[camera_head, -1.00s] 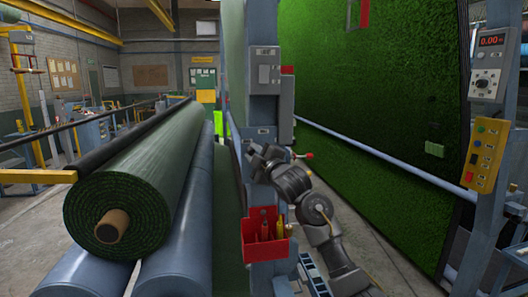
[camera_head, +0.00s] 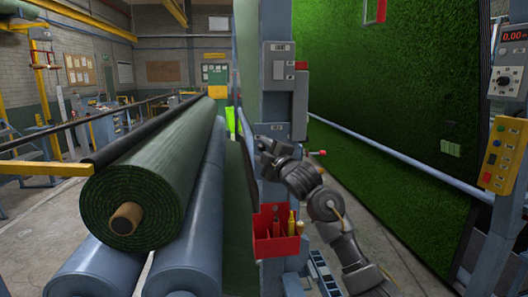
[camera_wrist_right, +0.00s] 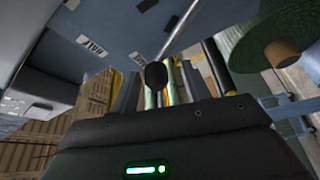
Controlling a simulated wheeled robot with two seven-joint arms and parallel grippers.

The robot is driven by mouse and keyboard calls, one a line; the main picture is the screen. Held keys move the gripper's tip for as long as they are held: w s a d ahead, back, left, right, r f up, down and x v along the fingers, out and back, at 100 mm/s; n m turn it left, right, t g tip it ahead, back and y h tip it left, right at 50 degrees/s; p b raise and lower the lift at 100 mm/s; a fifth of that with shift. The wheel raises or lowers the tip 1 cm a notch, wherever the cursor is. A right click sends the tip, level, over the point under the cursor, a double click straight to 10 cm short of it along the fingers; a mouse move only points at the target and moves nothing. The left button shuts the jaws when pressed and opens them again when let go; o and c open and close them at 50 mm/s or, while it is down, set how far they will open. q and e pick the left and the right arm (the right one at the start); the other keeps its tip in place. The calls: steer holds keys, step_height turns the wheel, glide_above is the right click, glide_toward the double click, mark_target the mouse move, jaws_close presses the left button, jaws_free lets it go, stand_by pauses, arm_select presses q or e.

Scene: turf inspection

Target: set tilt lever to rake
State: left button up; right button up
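My right gripper (camera_head: 262,147) is at the left side of the grey post (camera_head: 275,185), just below a small labelled box (camera_head: 271,130). In the right wrist view a lever with a black round knob (camera_wrist_right: 156,75) and thin rod stands in front of the gripper body (camera_wrist_right: 158,90). Dark finger shapes show on both sides of the knob with a gap between them; contact cannot be told. A labelled grey housing (camera_wrist_right: 100,45) is at the upper left; its label is hard to read. The lever's setting cannot be read. My left gripper is out of view.
A green turf roll (camera_head: 150,190) rests on blue-grey rollers (camera_head: 190,255) at left. A red tool holder (camera_head: 275,245) hangs low on the post. A red-knobbed lever (camera_head: 318,153) is at the post's right. A yellow button box (camera_head: 502,155) and turf sheet (camera_head: 400,90) are farther right.

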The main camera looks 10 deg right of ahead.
steer(key=b+v, duration=0.3)
steer(key=v, duration=0.7)
steer(key=shift+s+b, duration=0.3)
steer(key=shift+s, duration=0.1)
steer(key=shift+d+f, duration=0.15)
steer(key=shift+f, duration=0.05)
